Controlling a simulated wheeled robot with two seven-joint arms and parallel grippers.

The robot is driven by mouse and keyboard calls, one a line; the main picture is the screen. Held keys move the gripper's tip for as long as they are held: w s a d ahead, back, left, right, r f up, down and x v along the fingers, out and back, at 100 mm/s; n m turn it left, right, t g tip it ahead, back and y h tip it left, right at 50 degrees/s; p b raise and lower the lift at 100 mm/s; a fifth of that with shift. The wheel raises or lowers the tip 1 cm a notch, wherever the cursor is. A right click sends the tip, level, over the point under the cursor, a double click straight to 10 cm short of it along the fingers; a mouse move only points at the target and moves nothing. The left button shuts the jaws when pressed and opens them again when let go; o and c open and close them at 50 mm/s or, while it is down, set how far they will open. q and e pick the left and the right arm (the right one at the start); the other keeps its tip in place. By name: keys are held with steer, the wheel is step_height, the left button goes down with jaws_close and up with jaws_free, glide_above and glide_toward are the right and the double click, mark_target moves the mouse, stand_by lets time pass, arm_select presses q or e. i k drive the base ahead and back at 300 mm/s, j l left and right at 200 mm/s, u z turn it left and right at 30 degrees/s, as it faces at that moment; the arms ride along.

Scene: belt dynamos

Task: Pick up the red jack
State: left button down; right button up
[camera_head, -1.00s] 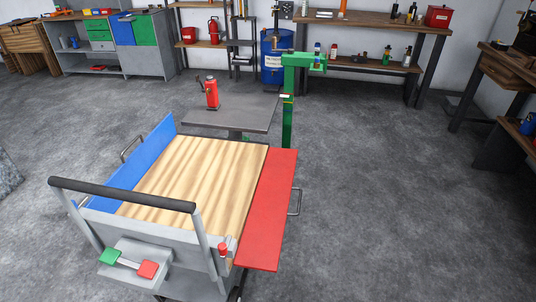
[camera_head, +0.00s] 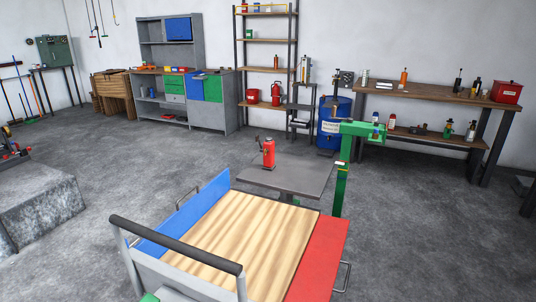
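The red jack (camera_head: 269,153) stands upright on a grey table top (camera_head: 290,176) beyond the cart, near the table's left side. It is a small red bottle-shaped body with a dark top. Neither of my grippers shows in the head view, so nothing of mine is seen touching the jack.
A cart with a wooden top (camera_head: 245,240), blue left flap (camera_head: 185,218), red right flap (camera_head: 322,258) and dark handle (camera_head: 175,243) stands in front of the table. A green post (camera_head: 341,185) stands right of the table. A concrete block (camera_head: 40,210) is at left. Floor at right is clear.

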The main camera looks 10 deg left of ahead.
mark_target(269, 159)
steer(key=i+j+z, duration=0.3)
steer(key=j, duration=1.3)
steer(key=j+z, duration=0.35)
steer(key=j, duration=1.25)
steer(key=k+j+z, duration=0.1)
steer(key=j+z, duration=0.2)
steer(key=j, duration=1.35)
steer(key=i+j+z, duration=0.15)
steer(key=i+j, duration=0.1)
